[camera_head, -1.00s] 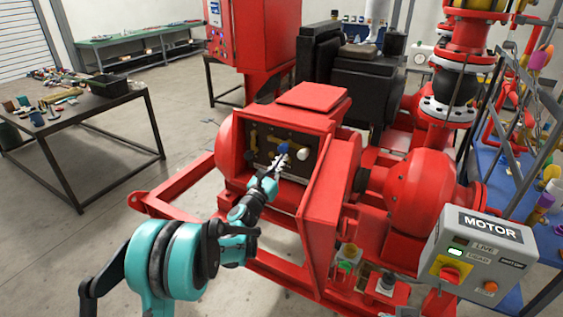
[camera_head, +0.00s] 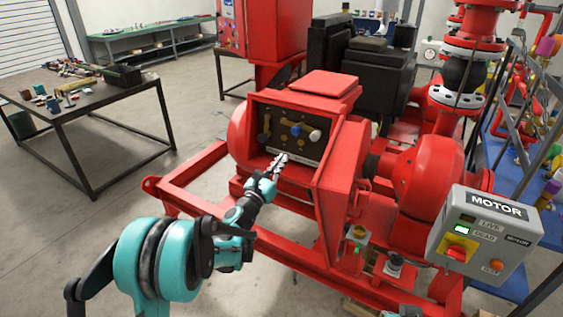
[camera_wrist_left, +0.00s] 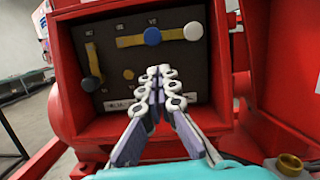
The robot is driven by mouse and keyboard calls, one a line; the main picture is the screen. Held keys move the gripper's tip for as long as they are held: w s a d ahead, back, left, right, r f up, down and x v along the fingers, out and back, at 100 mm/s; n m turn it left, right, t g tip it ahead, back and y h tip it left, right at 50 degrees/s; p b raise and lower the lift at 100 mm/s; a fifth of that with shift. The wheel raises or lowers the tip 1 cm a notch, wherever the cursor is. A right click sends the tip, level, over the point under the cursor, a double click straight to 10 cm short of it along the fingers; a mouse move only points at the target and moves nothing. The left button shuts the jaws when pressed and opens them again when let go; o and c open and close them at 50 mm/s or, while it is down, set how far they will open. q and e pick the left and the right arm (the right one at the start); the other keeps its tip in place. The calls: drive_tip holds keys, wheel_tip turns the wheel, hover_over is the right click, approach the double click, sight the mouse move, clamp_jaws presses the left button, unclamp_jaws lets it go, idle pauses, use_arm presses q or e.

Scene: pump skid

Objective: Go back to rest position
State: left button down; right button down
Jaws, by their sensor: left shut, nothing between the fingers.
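My left gripper (camera_head: 279,162) is shut and empty, in front of the open red box on the pump skid. It also shows in the left wrist view (camera_wrist_left: 158,72), its fingertips together before the lower part of the dark panel (camera_wrist_left: 120,85). The panel (camera_head: 292,138) carries a blue knob (camera_wrist_left: 152,36), a white knob (camera_wrist_left: 193,31), a dark knob (camera_wrist_left: 91,84) at the left and brass-coloured bars. The gripper appears apart from the knobs. My right gripper is in no view.
The box's red door (camera_head: 342,185) stands open right of my gripper. A grey MOTOR box (camera_head: 482,240) with a lit green indicator is at the right. A dark table (camera_head: 95,118) with parts stands at the left. Red skid rails (camera_head: 185,203) run below. The left floor is clear.

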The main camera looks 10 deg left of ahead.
use_arm(q)
drive_tip(key=s+d+r+m+g+h, duration=0.1)
drive_tip(key=s+d+m+g, duration=0.3)
drive_tip(key=s+m, duration=0.5)
drive_tip(key=s+d+m+g, duration=0.3)
drive_tip(key=s+d+m, duration=0.1)
drive_tip(key=s+m, duration=0.55)
drive_tip(key=s+a+f+m+g+y, duration=0.1)
drive_tip(key=s+a+f+m+y, duration=0.1)
drive_tip(key=s+a+f+m, duration=0.2)
drive_tip(key=s+a+f+m+g+y, duration=0.2)
drive_tip(key=s+a+f+m+y, duration=0.1)
drive_tip(key=s, duration=0.7)
drive_tip(key=s+a+f+m+g+y, duration=0.2)
drive_tip(key=s+a+f+m+y, duration=0.1)
drive_tip(key=s+m, duration=0.4)
drive_tip(key=shift+s+a+f, duration=0.4)
drive_tip(key=shift+a+f, duration=0.5)
drive_tip(key=shift+a, duration=0.3)
drive_tip(key=shift+m, duration=0.25)
